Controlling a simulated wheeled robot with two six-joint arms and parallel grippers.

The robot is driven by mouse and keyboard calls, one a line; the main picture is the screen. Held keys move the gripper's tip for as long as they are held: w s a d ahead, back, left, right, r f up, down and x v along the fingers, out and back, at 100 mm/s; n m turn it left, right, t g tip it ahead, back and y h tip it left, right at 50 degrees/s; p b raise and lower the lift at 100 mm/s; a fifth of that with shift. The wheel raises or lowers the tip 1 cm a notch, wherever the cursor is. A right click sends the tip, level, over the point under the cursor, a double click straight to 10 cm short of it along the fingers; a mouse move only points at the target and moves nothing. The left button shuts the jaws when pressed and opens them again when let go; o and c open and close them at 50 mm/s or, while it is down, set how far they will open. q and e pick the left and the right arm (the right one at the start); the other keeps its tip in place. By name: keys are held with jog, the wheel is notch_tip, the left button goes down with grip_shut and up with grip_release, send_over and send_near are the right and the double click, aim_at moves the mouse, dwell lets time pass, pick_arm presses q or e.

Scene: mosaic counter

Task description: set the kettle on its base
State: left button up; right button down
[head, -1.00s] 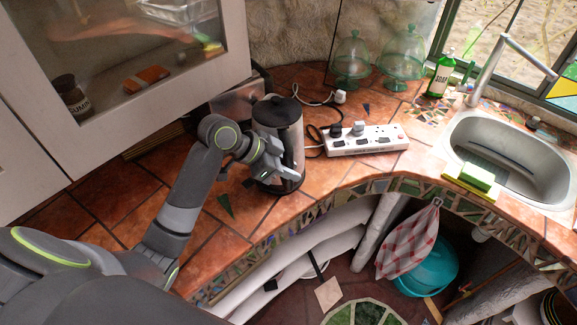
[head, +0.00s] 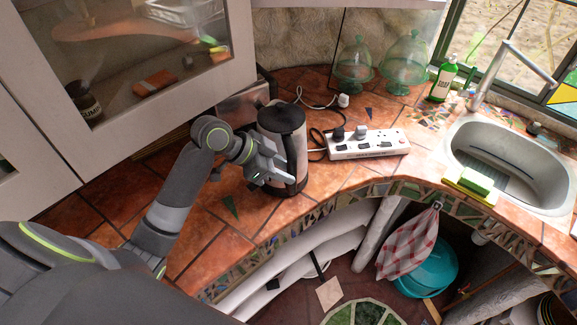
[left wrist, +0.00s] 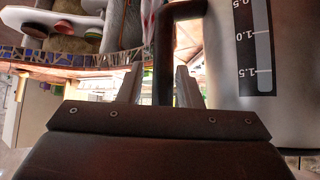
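The kettle (head: 295,125), a steel body with a dark lid and dark handle, stands upright on the tiled counter left of the power strip. Its lower rim is dark; I cannot tell whether a separate base lies under it. My left gripper (head: 277,172) is at the kettle's near side, by the handle. In the left wrist view the dark handle (left wrist: 165,65) passes between the two fingers (left wrist: 158,88), with a visible gap to the left finger, so the gripper is open around it. The kettle body with level marks (left wrist: 235,60) fills the right side. My right gripper is not in view.
A white power strip (head: 368,145) with plugs and cables lies just right of the kettle. A wall cabinet (head: 150,115) hangs above the left arm. Glass domes (head: 355,68), a soap bottle (head: 442,80) and the sink (head: 520,165) are farther right. The counter's mosaic edge curves in front.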

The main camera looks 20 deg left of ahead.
pick_arm(q)
jog(key=p+v, duration=0.6)
jog(key=v, duration=0.2)
dwell(0.4)
jog(key=shift+d+f, duration=0.1)
dwell(0.4)
